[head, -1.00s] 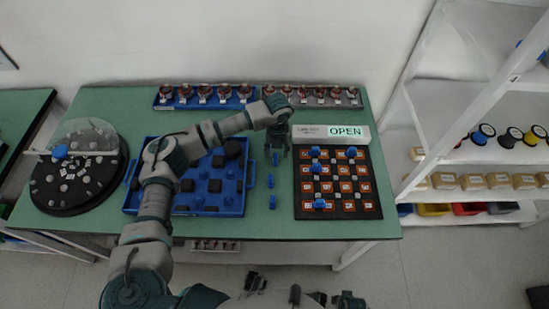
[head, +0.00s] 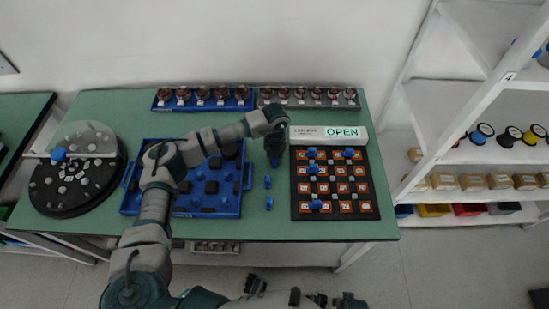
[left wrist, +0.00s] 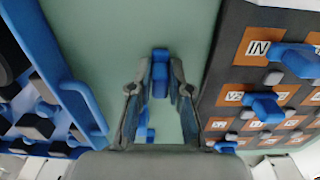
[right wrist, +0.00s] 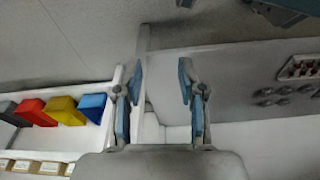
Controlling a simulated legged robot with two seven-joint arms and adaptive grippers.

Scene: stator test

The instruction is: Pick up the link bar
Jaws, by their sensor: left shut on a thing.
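A blue link bar (left wrist: 160,74) stands between the fingers of my left gripper (left wrist: 158,88) in the left wrist view. The gripper is shut on it, with one finger on each side. In the head view my left gripper (head: 275,155) points down between the blue tray and the dark board and mostly hides this bar. My right gripper (right wrist: 157,95) is open and empty, away from the table parts.
The dark board (head: 370,207) with orange squares, several holding blue bars, lies just right of the left gripper. A white box (head: 358,133) reading OPEN stands behind it. The blue tray (head: 248,178) is on the left. Bare green table surrounds the loose bars.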

